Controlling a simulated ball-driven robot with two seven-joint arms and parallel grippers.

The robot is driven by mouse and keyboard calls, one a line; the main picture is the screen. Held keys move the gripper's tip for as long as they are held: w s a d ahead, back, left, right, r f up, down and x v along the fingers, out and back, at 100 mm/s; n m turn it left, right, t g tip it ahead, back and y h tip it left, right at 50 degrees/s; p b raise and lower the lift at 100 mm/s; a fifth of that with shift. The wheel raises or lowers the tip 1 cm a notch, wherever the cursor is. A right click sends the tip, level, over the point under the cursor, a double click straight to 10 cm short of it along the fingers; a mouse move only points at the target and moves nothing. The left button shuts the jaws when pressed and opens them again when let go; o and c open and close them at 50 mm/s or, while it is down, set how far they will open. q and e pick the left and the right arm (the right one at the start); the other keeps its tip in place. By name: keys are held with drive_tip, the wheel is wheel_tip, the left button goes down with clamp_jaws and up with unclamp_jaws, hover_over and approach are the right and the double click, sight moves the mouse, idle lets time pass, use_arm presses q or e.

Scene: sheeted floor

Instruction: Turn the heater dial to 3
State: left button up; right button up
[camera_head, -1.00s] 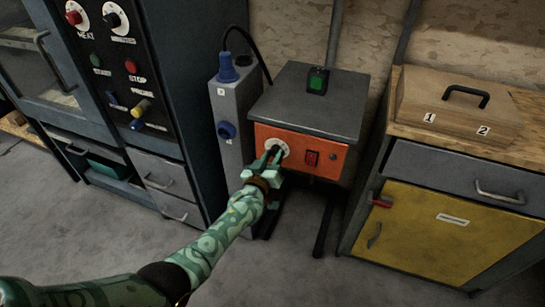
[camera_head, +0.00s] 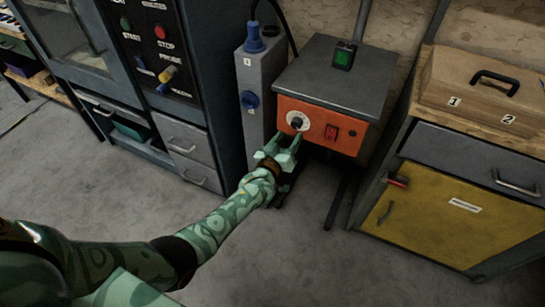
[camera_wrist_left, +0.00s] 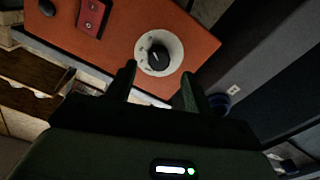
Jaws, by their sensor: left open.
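The heater dial (camera_head: 297,121) is a black knob on a white round plate, on the orange front panel (camera_head: 316,133) of a grey box. In the left wrist view the dial (camera_wrist_left: 158,57) shows whole, with its white pointer line; the marks around it are too small to read. My left gripper (camera_head: 283,147) is open and empty, just below and in front of the dial. In the left wrist view its two fingers (camera_wrist_left: 158,88) stand apart, with the dial beyond them and clear of both. My right gripper is not in view.
A red rocker switch (camera_head: 332,132) sits right of the dial. A grey post with blue plugs (camera_head: 263,85) stands close at the left. A yellow-door cabinet (camera_head: 448,214) stands at the right. Open floor lies in front.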

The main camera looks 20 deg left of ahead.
use_arm(q)
drive_tip(key=s+p, duration=0.3)
drive_tip(key=s, duration=0.8)
drive_tip(key=shift+s+a+p, duration=0.15)
drive_tip(key=shift+s+p, duration=0.2)
drive_tip(key=shift+s, duration=0.05)
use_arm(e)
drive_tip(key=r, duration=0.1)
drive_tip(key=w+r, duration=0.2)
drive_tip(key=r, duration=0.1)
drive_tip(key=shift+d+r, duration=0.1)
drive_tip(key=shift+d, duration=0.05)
